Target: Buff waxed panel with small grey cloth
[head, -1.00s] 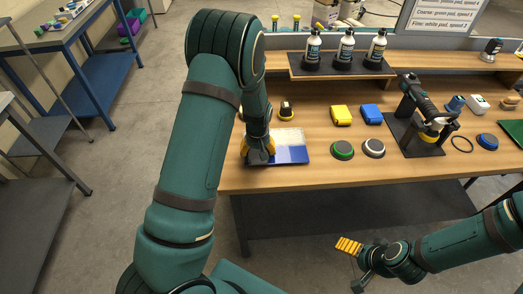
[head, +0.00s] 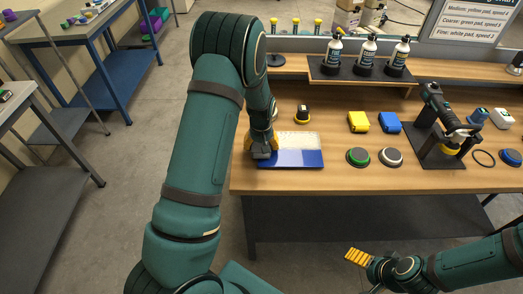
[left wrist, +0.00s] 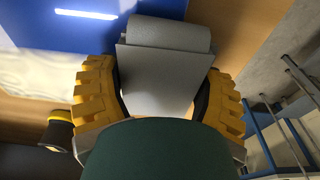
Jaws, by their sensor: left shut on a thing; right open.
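The panel (head: 296,159) lies flat near the front left of the workbench. Its front strip is glossy blue; the part behind has a whitish wax haze (head: 302,140). My left gripper (head: 262,148) is at the panel's left end, shut on the small grey cloth (left wrist: 160,75). In the left wrist view the folded cloth sits between the yellow fingers, with the blue panel surface (left wrist: 60,28) beyond. I cannot tell whether the cloth touches the panel. The cloth is hidden in the head view. My right gripper (head: 361,270) is open and empty in front of the bench, its lower part cut off.
A yellow block (head: 358,122), a blue block (head: 389,123) and round pads (head: 358,157) stand right of the panel. A polisher (head: 440,110) rests on a dark stand. A small black-and-yellow item (head: 302,114) stands behind the panel. Bottles (head: 367,53) stand on the shelf.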

